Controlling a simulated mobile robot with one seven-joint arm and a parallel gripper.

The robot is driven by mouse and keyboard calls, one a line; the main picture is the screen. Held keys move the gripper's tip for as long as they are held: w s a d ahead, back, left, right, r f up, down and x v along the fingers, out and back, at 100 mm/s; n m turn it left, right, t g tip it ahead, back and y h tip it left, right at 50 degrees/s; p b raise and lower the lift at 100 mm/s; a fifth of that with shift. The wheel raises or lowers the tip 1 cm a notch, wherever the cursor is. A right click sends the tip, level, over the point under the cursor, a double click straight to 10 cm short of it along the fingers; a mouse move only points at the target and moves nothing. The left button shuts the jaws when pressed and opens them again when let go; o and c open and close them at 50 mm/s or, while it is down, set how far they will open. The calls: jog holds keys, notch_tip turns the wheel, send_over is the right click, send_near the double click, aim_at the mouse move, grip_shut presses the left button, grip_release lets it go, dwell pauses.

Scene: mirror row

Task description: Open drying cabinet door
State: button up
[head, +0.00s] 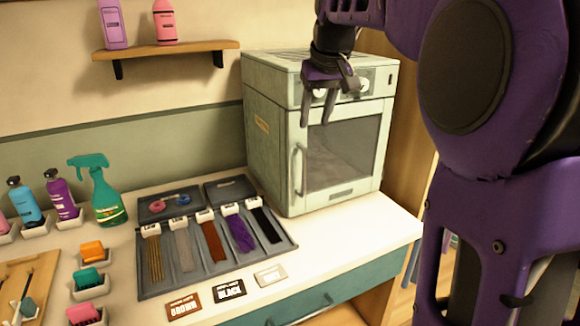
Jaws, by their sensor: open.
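The drying cabinet (270,130) is a pale green metal box at the back right of the white counter. Its door (345,150) has a dark window and looks shut. A vertical bar handle (299,171) is on the door's left side. My gripper (318,112) hangs from the purple arm in front of the cabinet's upper front, fingers pointing down. It is open and empty, above and a little right of the handle. It hides part of the knob panel and the door's top edge. I cannot tell how far it is from the door.
A grey tray (198,266) with hair swatches lies left of the cabinet. A green spray bottle (106,190) and purple bottle (62,199) stand further left. A wall shelf (190,50) holds two bottles. Label cards lie near the counter's front edge. Counter right of the tray is clear.

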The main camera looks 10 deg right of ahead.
aim_at(305, 165)
jog(key=b+x, duration=0.3)
jog(key=x, duration=1.4)
jog(key=shift+d+f, duration=0.1)
jog(key=shift+f, duration=0.2)
grip_shut()
dwell(0.7)
